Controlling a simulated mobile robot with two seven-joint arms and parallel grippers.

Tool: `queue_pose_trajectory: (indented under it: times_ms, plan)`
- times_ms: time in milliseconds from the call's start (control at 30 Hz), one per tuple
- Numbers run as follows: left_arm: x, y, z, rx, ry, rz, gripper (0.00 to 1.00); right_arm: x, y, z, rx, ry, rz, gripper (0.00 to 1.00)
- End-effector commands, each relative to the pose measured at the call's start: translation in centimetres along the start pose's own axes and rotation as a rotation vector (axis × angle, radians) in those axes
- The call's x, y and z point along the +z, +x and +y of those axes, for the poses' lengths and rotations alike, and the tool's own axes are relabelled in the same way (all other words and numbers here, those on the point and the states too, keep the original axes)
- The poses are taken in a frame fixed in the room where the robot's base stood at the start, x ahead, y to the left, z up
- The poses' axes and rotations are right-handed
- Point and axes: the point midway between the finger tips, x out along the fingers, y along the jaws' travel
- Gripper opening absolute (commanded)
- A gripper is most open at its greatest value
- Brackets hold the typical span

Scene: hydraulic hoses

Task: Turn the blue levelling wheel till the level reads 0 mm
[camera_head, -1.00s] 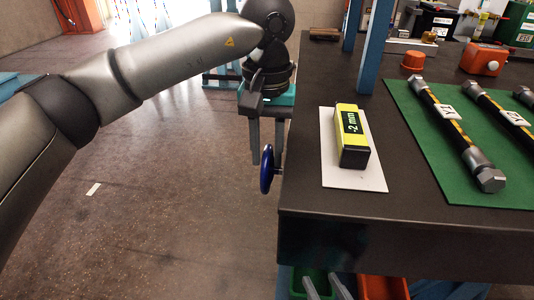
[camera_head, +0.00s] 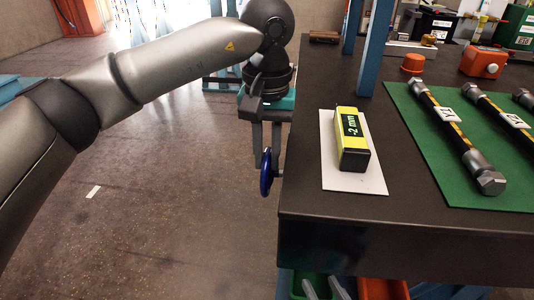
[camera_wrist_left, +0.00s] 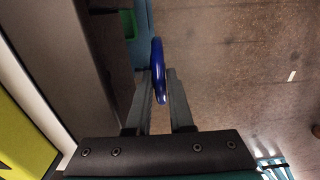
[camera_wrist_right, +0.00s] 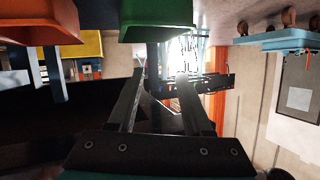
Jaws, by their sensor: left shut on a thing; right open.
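The blue levelling wheel (camera_head: 266,172) stands at the near left edge of the dark table, seen nearly edge-on. My left gripper (camera_head: 266,150) reaches down from above and is shut on its upper rim. In the left wrist view the wheel (camera_wrist_left: 158,60) sits between the two fingertips (camera_wrist_left: 159,78). The yellow and black level (camera_head: 351,138) lies on a white plate (camera_head: 365,182) on the table; its display reads -2 mm. My right gripper (camera_wrist_right: 160,75) is open and empty in its wrist view, and its fingers show below the table's front edge in the head view (camera_head: 323,288).
A green mat (camera_head: 425,150) with several hoses (camera_head: 456,135) covers the right of the table. Blue posts (camera_head: 368,50) rise behind the level. Green (camera_wrist_right: 160,20) and orange (camera_wrist_right: 40,18) bins are near my right gripper. Floor left of the wheel is clear.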

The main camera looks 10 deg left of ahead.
Motion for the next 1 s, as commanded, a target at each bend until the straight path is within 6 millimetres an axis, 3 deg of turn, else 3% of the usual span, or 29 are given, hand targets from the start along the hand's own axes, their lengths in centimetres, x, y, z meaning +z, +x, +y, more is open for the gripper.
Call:
queue_pose_trajectory:
  times_ms: [467, 1000]
  plan:
    - [-0.3, -0.1, 0.0, -0.002, -0.001, -0.053, 0.00, 0.7, -0.6, 1.9, 0.051, -0.028, -0.199, 0.50]
    - [-0.7, -0.1, 0.0, -0.003, -0.002, -0.151, 0.00, 2.2, -4.0, 5.1, 0.150, -0.042, -0.537, 0.50]
